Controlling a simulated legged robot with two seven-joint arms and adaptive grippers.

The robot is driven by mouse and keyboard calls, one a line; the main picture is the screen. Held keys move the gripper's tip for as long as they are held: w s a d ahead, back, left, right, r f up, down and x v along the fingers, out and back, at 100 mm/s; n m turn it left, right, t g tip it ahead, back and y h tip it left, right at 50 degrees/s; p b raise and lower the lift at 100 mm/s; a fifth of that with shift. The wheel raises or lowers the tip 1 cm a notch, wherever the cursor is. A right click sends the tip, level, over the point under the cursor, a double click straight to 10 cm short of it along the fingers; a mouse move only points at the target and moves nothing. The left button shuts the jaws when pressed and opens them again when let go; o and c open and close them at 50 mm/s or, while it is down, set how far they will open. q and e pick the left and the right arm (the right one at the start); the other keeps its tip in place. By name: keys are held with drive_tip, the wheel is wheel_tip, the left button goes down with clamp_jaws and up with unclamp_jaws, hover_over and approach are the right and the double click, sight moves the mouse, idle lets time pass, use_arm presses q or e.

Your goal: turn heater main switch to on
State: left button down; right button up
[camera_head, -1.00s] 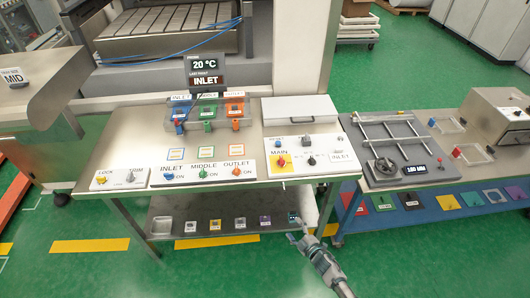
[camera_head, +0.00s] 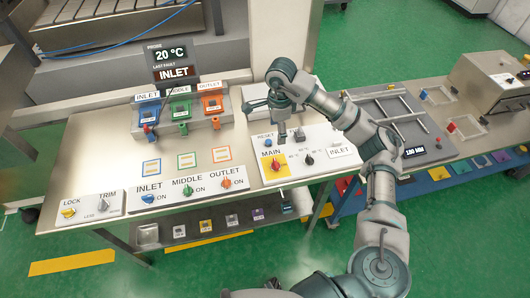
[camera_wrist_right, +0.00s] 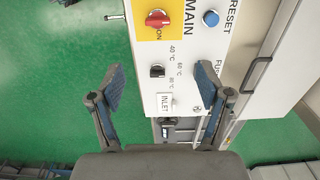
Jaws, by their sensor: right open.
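The heater main switch (camera_head: 275,166) is a red knob on a yellow plate marked MAIN, on the white panel at the right part of the table. It also shows in the right wrist view (camera_wrist_right: 157,20), at the top, with ON lettering beside it. My right gripper (camera_head: 282,130) is above this panel, pointing down, just behind the switch in the head view. In the right wrist view its two fingers (camera_wrist_right: 160,88) are spread apart and empty, with the switch beyond the fingertips. My left gripper is not in view.
The same panel has a blue RESET button (camera_wrist_right: 211,18), a black temperature selector (camera_wrist_right: 157,71) and an INLET label (camera_wrist_right: 165,101). Inlet, middle and outlet knobs (camera_head: 187,191) sit to the left. A lidded box behind the panel is partly hidden by my right arm.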

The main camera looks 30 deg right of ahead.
hover_over(276, 163)
wheel_tip(276, 163, down, 4)
wheel_tip(276, 163, down, 12)
drive_tip(key=shift+f+p, duration=0.1)
drive_tip(key=shift+p, duration=0.9)
drive_tip(key=shift+w+f, duration=0.15)
drive_tip(key=shift+f, duration=0.3)
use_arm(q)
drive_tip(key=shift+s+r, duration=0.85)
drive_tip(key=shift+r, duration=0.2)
use_arm(e)
drive_tip(key=shift+c, duration=0.2)
drive_tip(key=c, duration=1.1)
